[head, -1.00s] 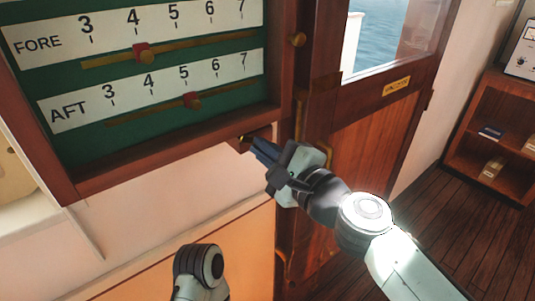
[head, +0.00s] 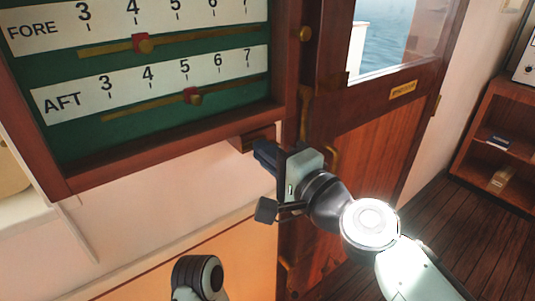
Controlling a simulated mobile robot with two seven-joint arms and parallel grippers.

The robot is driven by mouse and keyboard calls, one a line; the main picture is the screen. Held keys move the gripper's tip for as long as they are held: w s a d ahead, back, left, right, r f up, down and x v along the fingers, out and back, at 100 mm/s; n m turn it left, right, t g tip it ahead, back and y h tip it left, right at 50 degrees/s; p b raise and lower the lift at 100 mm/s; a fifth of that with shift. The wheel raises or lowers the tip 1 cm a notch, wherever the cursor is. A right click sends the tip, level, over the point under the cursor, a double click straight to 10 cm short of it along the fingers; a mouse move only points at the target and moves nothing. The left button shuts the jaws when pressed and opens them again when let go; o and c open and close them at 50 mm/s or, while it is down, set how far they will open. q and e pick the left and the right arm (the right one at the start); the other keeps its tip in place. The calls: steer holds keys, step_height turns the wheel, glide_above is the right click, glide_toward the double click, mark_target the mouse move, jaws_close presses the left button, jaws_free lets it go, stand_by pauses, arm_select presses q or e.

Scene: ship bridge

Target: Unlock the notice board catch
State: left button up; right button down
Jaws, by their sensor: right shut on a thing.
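The notice board (head: 165,165) is a wood-framed green board with FORE and AFT number scales, at upper left in the head view. A small wooden block (head: 240,143) sits under its lower right corner, where the catch is. My right gripper (head: 262,152) is at this block, its dark fingers shut on the catch, which they hide. A dark part of this gripper sticks out at lower left. Only a rounded grey link of my left arm (head: 196,275) shows at the bottom; the left gripper is out of view.
A wooden door (head: 365,135) with a brass handle and a window stands just right of the board. A wooden shelf (head: 500,140) is at the far right. The pale wall below the board is clear, with an orange panel (head: 235,250) lower down.

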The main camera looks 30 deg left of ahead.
stand_by(0.3)
steer(key=c, duration=1.3)
jaws_free()
arm_select(q)
steer(key=w+a+f+t+y+b, duration=0.1)
steer(key=w+a+f+t+b, duration=0.1)
steer(key=w, duration=0.4)
step_height(320, 180, down, 3)
steer(key=shift+a+r+n+b, duration=0.1)
steer(key=shift+a+n+b, duration=0.35)
steer(key=shift+b, duration=0.6)
arm_select(e)
steer(key=v, duration=1.3)
arm_select(q)
steer(key=shift+w+a, duration=0.1)
arm_select(e)
steer(key=shift+d, duration=0.15)
